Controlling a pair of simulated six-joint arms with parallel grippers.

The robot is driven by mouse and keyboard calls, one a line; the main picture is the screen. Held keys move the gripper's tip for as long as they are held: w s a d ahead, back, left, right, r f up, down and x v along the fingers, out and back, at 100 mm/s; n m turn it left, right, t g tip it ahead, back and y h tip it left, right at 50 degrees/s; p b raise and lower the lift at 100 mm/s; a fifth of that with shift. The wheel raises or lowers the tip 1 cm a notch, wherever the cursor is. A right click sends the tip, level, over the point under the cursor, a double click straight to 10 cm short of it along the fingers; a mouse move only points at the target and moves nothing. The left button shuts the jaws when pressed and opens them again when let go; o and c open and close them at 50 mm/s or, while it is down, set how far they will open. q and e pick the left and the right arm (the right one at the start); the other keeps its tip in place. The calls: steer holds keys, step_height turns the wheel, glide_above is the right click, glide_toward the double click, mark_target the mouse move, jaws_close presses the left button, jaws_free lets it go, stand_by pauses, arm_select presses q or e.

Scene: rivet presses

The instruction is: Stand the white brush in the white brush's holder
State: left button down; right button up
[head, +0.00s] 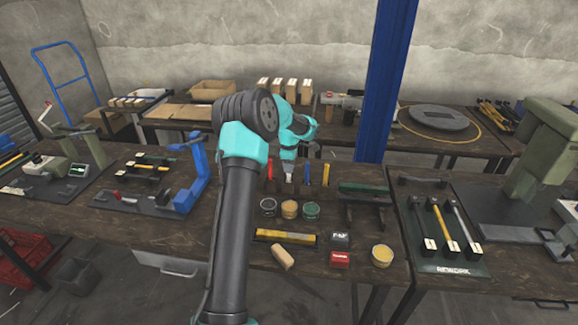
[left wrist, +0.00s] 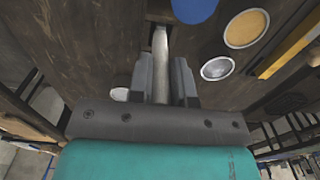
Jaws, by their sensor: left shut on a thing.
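My left gripper (head: 289,162) points down over the row of upright brushes in the middle of the table. It is shut on the white brush (head: 289,179), which hangs roughly upright between a red brush (head: 270,170) and a blue brush (head: 306,174). In the left wrist view, a pale shaft (left wrist: 160,58) stands between the two fingers (left wrist: 162,85), and its lower end is not clear. I cannot clearly make out the white brush's holder, nor whether the brush touches it. My right gripper is out of view.
A yellow brush (head: 326,174) stands to the right. In front are a whitish tin (head: 268,208), a yellow tin (head: 290,208) and a green tin (head: 311,210). A yellow level (head: 286,237) lies nearer. A blue post (head: 386,80) rises behind.

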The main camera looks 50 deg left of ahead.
arm_select(q)
steer(key=shift+f, duration=0.25)
stand_by(0.3)
steer(key=c, duration=1)
jaws_free()
step_height(320, 180, up, 18)
steer(key=shift+f, duration=0.25)
steer(key=shift+f, duration=0.1)
